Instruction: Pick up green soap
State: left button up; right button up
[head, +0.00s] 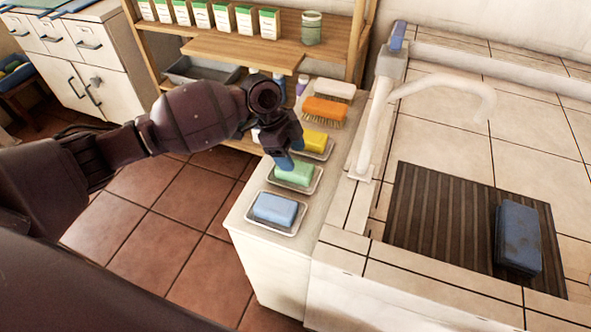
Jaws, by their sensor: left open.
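The green soap (294,174) lies in a pale soap dish (312,187) on a narrow white counter, between a blue soap (274,209) nearer me and a yellow soap (314,140) farther back. My left gripper (290,153) reaches in from the left, pointing down. It is open, with its blue fingertips at the far edge of the green soap. I cannot tell whether a fingertip touches the soap. The gripper covers part of the yellow soap's dish. My right gripper is not in view.
Behind the soaps are an orange brush (324,110) and a white brush (331,89). On the right stands a faucet (376,120) beside a tiled basin top with a dark ridged mat (440,215) and a blue block (518,237). A wooden shelf (250,50) with boxes is behind.

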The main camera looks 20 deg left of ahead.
aim_at(298, 167)
pick_arm(q)
jog(key=shift+d+f, duration=0.1)
jog(key=shift+f, duration=0.1)
jog(key=b+x, duration=0.1)
jog(key=x, duration=0.3)
jog(key=shift+f, duration=0.15)
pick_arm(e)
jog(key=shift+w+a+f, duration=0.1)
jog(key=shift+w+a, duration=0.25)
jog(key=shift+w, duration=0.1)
pick_arm(q)
jog(key=shift+f, duration=0.2)
jog(key=c, duration=0.6)
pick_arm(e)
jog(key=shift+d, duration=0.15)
pick_arm(q)
jog(key=shift+r, duration=0.1)
jog(key=shift+c, duration=0.4)
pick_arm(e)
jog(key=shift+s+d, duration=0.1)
